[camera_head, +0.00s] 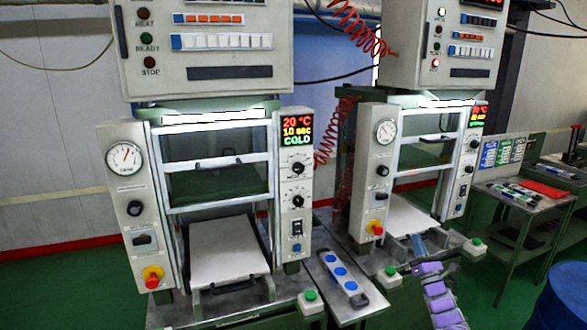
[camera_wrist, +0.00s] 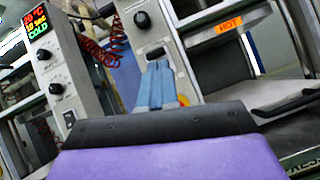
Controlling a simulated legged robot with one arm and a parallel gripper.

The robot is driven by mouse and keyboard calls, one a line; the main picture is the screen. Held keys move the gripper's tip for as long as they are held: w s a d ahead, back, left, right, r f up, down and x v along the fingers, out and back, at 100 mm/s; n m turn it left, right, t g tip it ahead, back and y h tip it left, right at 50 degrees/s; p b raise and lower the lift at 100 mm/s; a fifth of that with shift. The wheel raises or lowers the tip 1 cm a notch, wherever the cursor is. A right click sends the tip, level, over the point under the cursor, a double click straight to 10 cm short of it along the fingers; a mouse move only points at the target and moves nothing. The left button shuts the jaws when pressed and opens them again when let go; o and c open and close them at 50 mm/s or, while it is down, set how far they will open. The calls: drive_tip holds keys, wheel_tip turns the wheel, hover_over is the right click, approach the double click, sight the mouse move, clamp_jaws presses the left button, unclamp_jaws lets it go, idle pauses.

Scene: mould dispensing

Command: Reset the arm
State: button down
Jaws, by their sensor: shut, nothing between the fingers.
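My gripper (camera_head: 417,238) shows in the head view at the lower right, at the end of my purple arm. Its blue fingers are together and hold nothing. In the wrist view the gripper (camera_wrist: 158,66) points away from the camera, fingers side by side, with the right press's (camera_head: 384,180) grey panel behind them. In the head view the fingers are in front of that press, near its white plate (camera_head: 408,216). I cannot tell the exact gap to the press. The left press (camera_head: 128,205) stands left of my arm; its display (camera_head: 297,131) reads 20 °C, 10 sec, COLD.
A narrow tray with blue round pieces (camera_head: 340,271) lies between the presses, left of my arm. A green button box (camera_head: 389,277) is close beside my arm. A side table (camera_head: 528,212) with tools and a blue barrel (camera_head: 556,300) stand at the right.

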drive_tip(key=w+a+r+m+g+h, duration=0.1)
drive_tip(key=w+r+m+g+h, duration=0.5)
drive_tip(key=m, duration=0.5)
drive_tip(key=s+a+r+m+g+h, duration=0.3)
drive_tip(key=s+a+m+g, duration=0.25)
drive_tip(key=s+m, duration=0.45)
drive_tip(key=s+a+f+m+g+y, duration=0.1)
drive_tip(key=s+a+m+g, duration=0.3)
drive_tip(key=s, duration=1.7)
drive_tip(key=s+a+f+m+g+y, duration=0.1)
drive_tip(key=s+a+m+g, duration=0.4)
drive_tip(key=s, duration=1.5)
drive_tip(key=s+a+f+m+g+y, duration=0.1)
drive_tip(key=s+a+f+m+g, duration=0.2)
drive_tip(key=s+a, duration=0.9)
drive_tip(key=s+m+g, duration=0.2)
drive_tip(key=s+g, duration=0.1)
drive_tip(key=s, duration=0.6)
drive_tip(key=shift+s+a+y, duration=0.3)
drive_tip(key=shift+a+y, duration=0.05)
drive_tip(key=shift+y, duration=0.05)
